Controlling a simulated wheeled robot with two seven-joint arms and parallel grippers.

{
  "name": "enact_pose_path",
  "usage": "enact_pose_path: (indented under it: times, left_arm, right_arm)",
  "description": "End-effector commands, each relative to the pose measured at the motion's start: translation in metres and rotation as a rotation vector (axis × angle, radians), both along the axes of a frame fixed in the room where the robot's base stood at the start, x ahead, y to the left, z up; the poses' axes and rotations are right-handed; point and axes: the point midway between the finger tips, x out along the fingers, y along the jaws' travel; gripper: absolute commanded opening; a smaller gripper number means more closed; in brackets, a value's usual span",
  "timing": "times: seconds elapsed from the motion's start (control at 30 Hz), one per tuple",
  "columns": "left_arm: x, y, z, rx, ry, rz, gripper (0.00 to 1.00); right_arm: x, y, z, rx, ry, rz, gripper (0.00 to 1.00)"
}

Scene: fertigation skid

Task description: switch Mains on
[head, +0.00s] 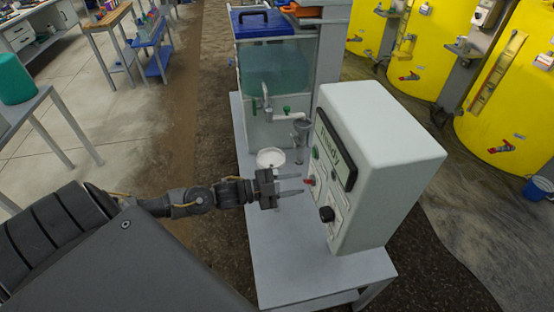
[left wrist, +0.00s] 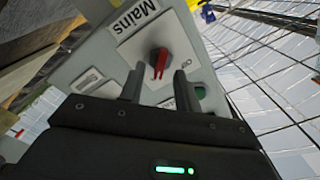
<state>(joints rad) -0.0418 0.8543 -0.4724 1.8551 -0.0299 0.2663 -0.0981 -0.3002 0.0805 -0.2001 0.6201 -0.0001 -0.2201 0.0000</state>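The control box (head: 385,165) is a white cabinet on a grey table, with a display reading "Ready". Its red Mains switch (head: 309,182) is on the front panel, facing my left gripper (head: 302,184). In the left wrist view the red switch (left wrist: 160,62) sits below the "Mains" label (left wrist: 136,17), its handle running roughly up and down in the picture. My left gripper's two fingers (left wrist: 159,72) are apart, one on each side of the switch handle in that view. I cannot tell whether they touch it. My right gripper is not in view.
A white dish (head: 270,157) and a clear tank with a blue lid (head: 262,24) stand behind my gripper. Yellow tanks (head: 425,50) are at the back right. The table's front (head: 300,280) is bare.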

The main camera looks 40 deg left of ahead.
Motion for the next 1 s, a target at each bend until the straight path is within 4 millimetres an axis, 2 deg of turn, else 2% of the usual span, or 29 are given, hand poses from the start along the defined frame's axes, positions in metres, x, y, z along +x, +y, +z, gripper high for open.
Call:
enact_pose_path:
  times: [0.2,0.4,0.6,1.0]
  left_arm:
    - [-0.035,0.031,-0.005,0.004,0.005,0.001,0.33]
    - [-0.056,0.050,-0.003,0.002,0.004,0.000,0.33]
    - [-0.065,0.057,0.000,0.000,0.001,-0.001,0.33]
    - [-0.065,0.058,0.000,0.000,0.000,0.000,0.33]
  right_arm:
    - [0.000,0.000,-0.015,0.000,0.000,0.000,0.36]
    - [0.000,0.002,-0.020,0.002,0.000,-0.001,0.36]
    - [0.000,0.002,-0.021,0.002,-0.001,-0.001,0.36]
    - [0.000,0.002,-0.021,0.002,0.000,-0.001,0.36]
